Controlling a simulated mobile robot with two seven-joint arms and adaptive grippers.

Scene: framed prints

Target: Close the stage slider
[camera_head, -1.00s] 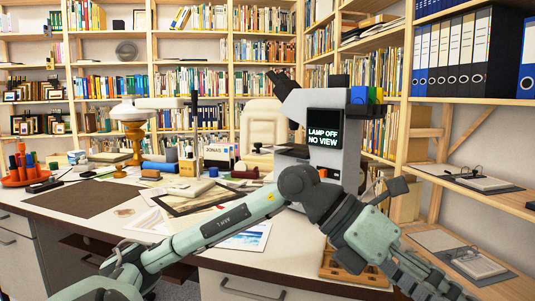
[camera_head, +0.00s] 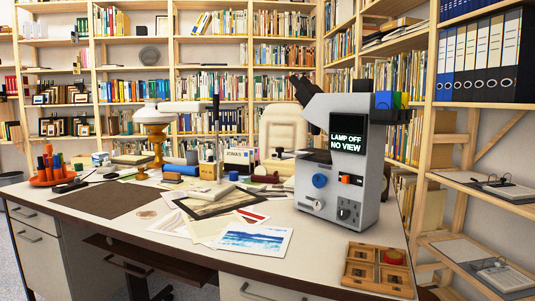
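A grey microscope (camera_head: 366,172) stands upright on the right part of the desk. Its dark screen (camera_head: 347,138) reads "LAMP OFF NO VIEW". The dark stage (camera_head: 316,156) juts left from its body. A blue round knob (camera_head: 320,180), an orange-and-black switch (camera_head: 350,180) and a pale knob (camera_head: 312,203) are on its lower front. Which small part is the stage slider, and how it is set, I cannot tell at this size. Neither of my grippers is in view.
A wooden tray (camera_head: 348,280) with compartments and a red round item (camera_head: 392,257) lies at the desk's front right. Prints, including a blue seascape (camera_head: 256,240), lie left of the microscope. A brass-based lamp (camera_head: 155,130) stands further back. The desk (camera_head: 285,270) is clear before the microscope.

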